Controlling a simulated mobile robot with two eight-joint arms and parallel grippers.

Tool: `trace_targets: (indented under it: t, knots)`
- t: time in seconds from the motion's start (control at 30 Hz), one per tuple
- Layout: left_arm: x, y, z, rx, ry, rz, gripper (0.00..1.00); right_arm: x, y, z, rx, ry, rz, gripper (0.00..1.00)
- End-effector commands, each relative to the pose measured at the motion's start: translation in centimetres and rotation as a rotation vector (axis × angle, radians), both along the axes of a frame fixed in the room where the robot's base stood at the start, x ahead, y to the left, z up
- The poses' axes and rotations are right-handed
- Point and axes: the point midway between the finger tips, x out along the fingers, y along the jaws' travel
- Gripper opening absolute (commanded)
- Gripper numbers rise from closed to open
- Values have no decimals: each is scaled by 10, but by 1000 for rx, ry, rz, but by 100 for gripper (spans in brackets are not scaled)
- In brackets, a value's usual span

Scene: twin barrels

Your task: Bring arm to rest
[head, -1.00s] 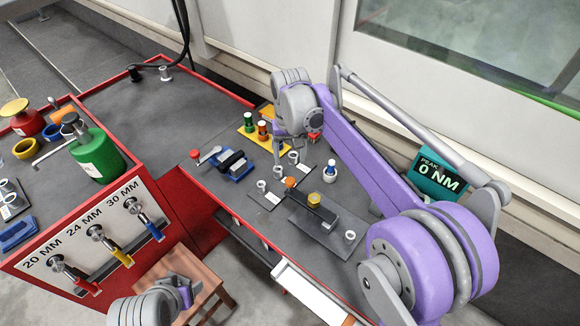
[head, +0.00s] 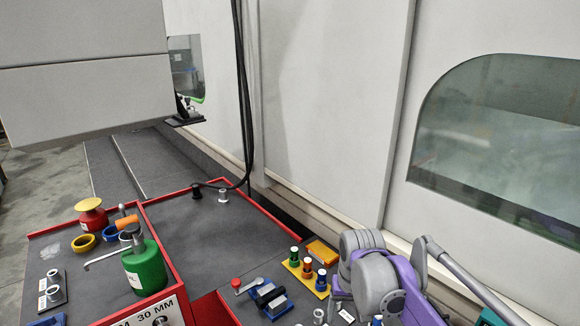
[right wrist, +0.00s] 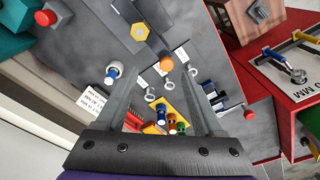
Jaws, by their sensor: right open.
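My right arm (head: 385,275) comes in at the lower right of the head view, purple and grey, over the right end of the bench. The right wrist view shows my right gripper (right wrist: 165,105) with its two grey fingers wide apart and nothing between them in their grip. Below it on the bench are a blue-and-white bottle-like part (right wrist: 113,72), several silver rings and a yellow holder with coloured pegs (right wrist: 172,122). In the head view the right fingertips are hidden at the lower edge. My left gripper is not in view.
The yellow peg holder (head: 306,272) and a blue vise (head: 270,298) stand left of my right arm. A green can (head: 145,268) and a red can (head: 92,215) stand on the red-edged cart. The grey bench top (head: 215,245) between is mostly clear. A wall with a window is behind.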

Motion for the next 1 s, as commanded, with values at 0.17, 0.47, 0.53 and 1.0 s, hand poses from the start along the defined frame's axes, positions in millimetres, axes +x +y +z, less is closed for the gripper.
trace_targets:
  t: [0.17, 0.47, 0.53, 1.0]
  knots:
    - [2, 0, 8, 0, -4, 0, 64, -68, -17, 1, 0, -115, 21, 69]
    - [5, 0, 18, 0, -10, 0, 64, -170, -36, -38, -16, -294, 54, 69]
    - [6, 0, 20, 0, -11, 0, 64, -186, -38, -49, -21, -324, 62, 69]
    - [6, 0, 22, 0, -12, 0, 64, -210, -41, -69, -29, -374, 71, 69]
